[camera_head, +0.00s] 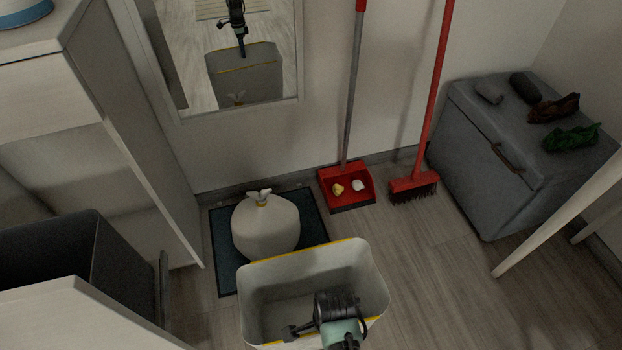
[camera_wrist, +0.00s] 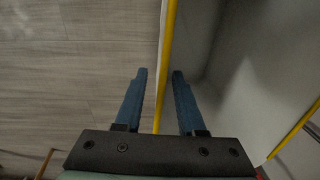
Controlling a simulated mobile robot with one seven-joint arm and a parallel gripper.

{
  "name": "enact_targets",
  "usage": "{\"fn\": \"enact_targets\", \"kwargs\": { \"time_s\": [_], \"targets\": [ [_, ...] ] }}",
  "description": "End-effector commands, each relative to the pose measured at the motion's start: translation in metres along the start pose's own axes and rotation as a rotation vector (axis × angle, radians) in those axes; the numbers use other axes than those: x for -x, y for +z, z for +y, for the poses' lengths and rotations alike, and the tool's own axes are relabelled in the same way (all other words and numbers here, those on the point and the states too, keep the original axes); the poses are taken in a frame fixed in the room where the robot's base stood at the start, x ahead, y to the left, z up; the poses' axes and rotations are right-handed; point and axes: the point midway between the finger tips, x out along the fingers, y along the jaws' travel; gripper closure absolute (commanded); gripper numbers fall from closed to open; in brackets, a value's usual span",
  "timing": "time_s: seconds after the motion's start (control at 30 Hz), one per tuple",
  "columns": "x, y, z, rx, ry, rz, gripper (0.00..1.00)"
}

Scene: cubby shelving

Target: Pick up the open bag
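The open bag (camera_head: 312,272) is a pale, box-shaped open container or liner with a yellow rim, standing on the floor at the bottom centre of the head view. Its yellow edge and pale inside also show in the wrist view (camera_wrist: 245,85). My gripper (camera_wrist: 160,75) is open, its two blue fingers on either side of the yellow rim, with a gap to each. In the head view my gripper (camera_head: 291,331) is at the bag's near side, partly hidden by my wrist. A tied white bag (camera_head: 266,225) sits behind it on a dark mat (camera_head: 222,268).
A red dustpan (camera_head: 347,203) with small scraps and a red broom (camera_head: 415,186) stand by the back wall. A grey chest (camera_head: 500,165) is at right, shelving (camera_head: 130,170) at left. A mirror (camera_head: 235,60) hangs behind. Wood floor right of the bag is clear.

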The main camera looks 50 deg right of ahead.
Motion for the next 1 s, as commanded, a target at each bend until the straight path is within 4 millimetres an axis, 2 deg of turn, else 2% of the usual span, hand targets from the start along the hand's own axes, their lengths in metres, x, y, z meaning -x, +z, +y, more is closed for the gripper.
{"fn": "enact_targets", "kwargs": {
  "time_s": [0.23, 0.57, 0.83, 0.87, 1.0],
  "targets": [
    [-0.013, 0.000, 0.000, 0.001, -0.001, 0.000, 0.61],
    [-0.054, -0.002, 0.000, 0.001, -0.001, 0.000, 0.61],
    [-0.054, -0.002, -0.001, 0.001, -0.002, 0.001, 0.61],
    [-0.054, -0.002, -0.001, 0.001, -0.002, 0.001, 0.63],
    [-0.054, -0.001, 0.000, 0.002, -0.002, 0.000, 0.88]
  ]
}}
